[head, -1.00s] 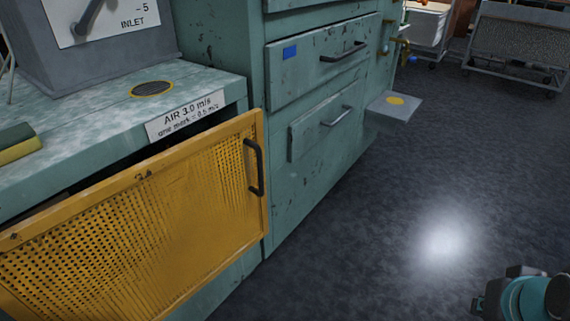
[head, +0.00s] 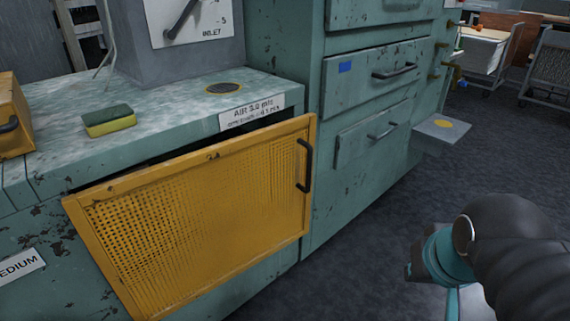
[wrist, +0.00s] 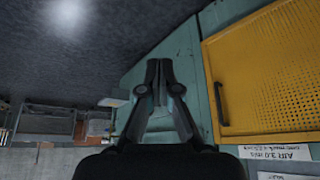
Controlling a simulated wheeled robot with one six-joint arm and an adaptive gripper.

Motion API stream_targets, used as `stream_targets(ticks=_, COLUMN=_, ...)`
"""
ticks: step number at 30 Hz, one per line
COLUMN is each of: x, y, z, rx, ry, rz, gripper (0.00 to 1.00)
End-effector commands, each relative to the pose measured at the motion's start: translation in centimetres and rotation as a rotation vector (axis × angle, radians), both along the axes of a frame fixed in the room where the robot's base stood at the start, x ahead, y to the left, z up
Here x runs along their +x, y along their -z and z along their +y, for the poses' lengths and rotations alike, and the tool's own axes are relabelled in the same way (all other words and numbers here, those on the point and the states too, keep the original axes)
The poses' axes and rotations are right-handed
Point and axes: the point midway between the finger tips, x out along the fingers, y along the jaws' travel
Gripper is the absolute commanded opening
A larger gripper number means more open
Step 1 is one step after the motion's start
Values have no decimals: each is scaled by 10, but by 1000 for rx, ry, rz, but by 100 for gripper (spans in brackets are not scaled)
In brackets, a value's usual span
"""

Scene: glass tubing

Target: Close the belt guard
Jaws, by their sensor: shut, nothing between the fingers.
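The belt guard (head: 205,210) is a yellow perforated panel with a dark bar handle (head: 305,166) near its right edge. It stands ajar, tilted out from the green cabinet front, with a dark gap along its top. In the wrist view the guard (wrist: 262,75) shows at the right, upside down, with its handle (wrist: 220,104) on its left side. My gripper (wrist: 158,66) is shut and empty, apart from the guard and to the left of the handle in that view. In the head view my arm shows at the lower right, and the fingertips cannot be made out there.
The green drawers (head: 375,130) stand right of the guard, with a small shelf (head: 441,133) jutting out beyond them. A sponge (head: 109,120) and a yellow box (head: 12,115) sit on the counter (head: 170,112). The floor (head: 365,255) before the drawers is clear.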

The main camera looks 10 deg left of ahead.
Motion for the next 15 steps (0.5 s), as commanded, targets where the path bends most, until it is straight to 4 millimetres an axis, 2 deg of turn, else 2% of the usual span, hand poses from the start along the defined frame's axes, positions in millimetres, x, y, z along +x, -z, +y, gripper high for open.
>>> stream_targets(ticks=5, x=57, y=-36, z=25, rx=1, ry=-53, rz=28, gripper=0)
stream_targets(ticks=9, x=107, y=-60, z=56, rx=-1, ry=-99, rz=48, gripper=0)
stream_targets(ticks=15, x=173, y=-79, z=109, rx=-7, ry=-159, rz=78, gripper=0)
